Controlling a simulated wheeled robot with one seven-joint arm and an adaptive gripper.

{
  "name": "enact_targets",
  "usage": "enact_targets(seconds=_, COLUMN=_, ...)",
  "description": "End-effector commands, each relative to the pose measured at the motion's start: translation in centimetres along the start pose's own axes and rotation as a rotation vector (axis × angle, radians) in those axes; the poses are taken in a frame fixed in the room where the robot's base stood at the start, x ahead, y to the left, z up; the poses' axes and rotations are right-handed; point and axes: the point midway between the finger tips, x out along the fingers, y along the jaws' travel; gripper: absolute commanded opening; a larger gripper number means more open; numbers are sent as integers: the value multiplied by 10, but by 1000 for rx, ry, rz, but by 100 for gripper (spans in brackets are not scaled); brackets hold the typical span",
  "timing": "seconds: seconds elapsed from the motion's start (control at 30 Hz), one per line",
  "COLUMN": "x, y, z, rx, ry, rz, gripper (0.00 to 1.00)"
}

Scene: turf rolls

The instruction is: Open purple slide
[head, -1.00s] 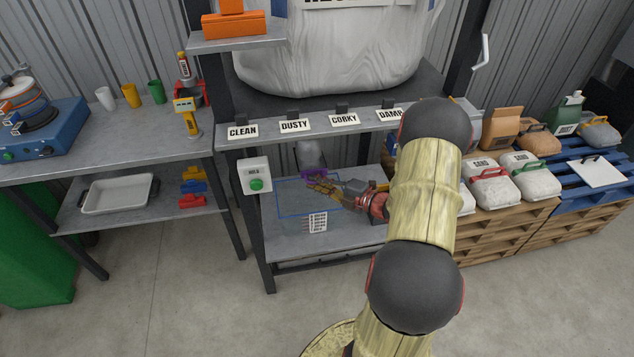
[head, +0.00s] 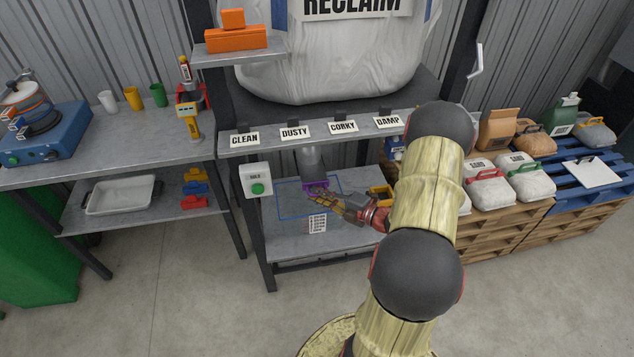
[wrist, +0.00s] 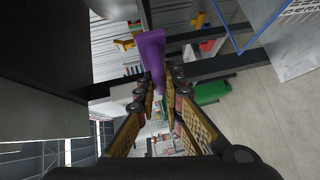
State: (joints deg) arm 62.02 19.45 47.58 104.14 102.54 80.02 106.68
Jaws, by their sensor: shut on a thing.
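The purple slide (head: 316,184) is at the bottom of a grey spout (head: 311,160) under the shelf with the labels. In the wrist view the purple slide (wrist: 152,50) is a flat upright piece whose near end lies between my fingertips. My gripper (head: 325,192) reaches in from the right and is shut on the slide. In the wrist view my gripper (wrist: 161,88) has one finger on each side of it. The head view is too small to show how far the slide stands out of the spout.
A blue outline (head: 281,205) marks the lower shelf below the spout. A white box with a green button (head: 257,188) hangs on the left post. A label sheet (head: 317,224) is at the shelf's front. A large white RECLAIM bag (head: 330,65) stands above.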

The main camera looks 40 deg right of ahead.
Motion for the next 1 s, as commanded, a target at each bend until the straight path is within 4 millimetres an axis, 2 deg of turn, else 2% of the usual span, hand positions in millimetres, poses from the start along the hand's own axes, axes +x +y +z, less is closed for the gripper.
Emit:
enact_targets(seconds=0.17, x=-10, y=-2, z=-10, rx=5, ry=-1, rz=-1, gripper=0)
enact_targets(seconds=0.5, x=-11, y=-4, z=-11, rx=3, ry=-1, rz=-1, gripper=0)
enact_targets(seconds=0.53, x=-11, y=-4, z=-11, rx=3, ry=-1, rz=-1, gripper=10)
enact_targets(seconds=0.8, x=-10, y=-4, z=-11, rx=1, ry=-1, rz=0, gripper=25)
enact_targets(seconds=1.0, x=-10, y=-3, z=-11, rx=1, ry=0, rz=0, gripper=28)
